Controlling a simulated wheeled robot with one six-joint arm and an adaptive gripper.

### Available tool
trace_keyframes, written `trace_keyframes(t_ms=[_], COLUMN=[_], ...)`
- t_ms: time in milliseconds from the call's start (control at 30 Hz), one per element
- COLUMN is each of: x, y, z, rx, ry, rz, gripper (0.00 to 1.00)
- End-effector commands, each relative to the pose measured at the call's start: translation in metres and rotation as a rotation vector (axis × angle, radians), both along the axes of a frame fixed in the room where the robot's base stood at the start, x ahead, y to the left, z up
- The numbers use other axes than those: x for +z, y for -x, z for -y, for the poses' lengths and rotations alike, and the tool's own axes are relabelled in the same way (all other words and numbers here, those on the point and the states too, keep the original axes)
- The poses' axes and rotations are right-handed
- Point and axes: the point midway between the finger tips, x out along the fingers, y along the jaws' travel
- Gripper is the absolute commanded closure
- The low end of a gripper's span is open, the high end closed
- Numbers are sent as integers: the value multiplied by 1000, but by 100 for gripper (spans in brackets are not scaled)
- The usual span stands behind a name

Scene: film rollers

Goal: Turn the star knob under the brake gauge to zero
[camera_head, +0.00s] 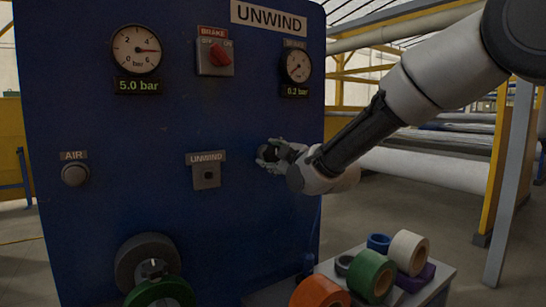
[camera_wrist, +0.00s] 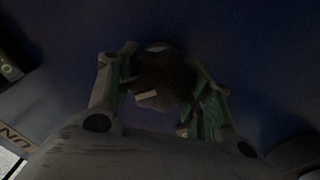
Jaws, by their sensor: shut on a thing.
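The brake gauge (camera_head: 298,65) is the small round dial at the upper right of the blue panel, and its readout (camera_head: 295,91) shows 0.2 bar. Below it, my gripper (camera_head: 266,153) is at the panel face, shut on the dark star knob, which is mostly hidden by the fingers in the head view. In the wrist view the dark knob (camera_wrist: 163,75) sits between the two fingers of my gripper (camera_wrist: 163,84), with a pale mark on its front. The view is dim, so the knob's exact angle is hard to read.
The blue panel (camera_head: 120,120) also carries a 5.0 bar gauge (camera_head: 136,49), a red brake switch (camera_head: 219,55), an air knob (camera_head: 75,173) and an unwind socket (camera_head: 206,176). Tape rolls (camera_head: 372,274) stand on a cart below my arm. Reels (camera_head: 147,262) project at lower left.

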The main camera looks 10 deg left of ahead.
Motion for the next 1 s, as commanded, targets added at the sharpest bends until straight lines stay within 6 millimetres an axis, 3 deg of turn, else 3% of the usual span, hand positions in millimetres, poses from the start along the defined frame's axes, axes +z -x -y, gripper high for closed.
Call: trace_keyframes(t_ms=[667,700,767,800,1000], x=[-2,-2,-1,-1,-1], y=[0,0,0,0,0], z=[0,0,0,0,0], rx=[1,0,0,0,0], ry=[43,44,43,43,41], rz=[39,38,39,39,39], gripper=[73,42,31,28,28])
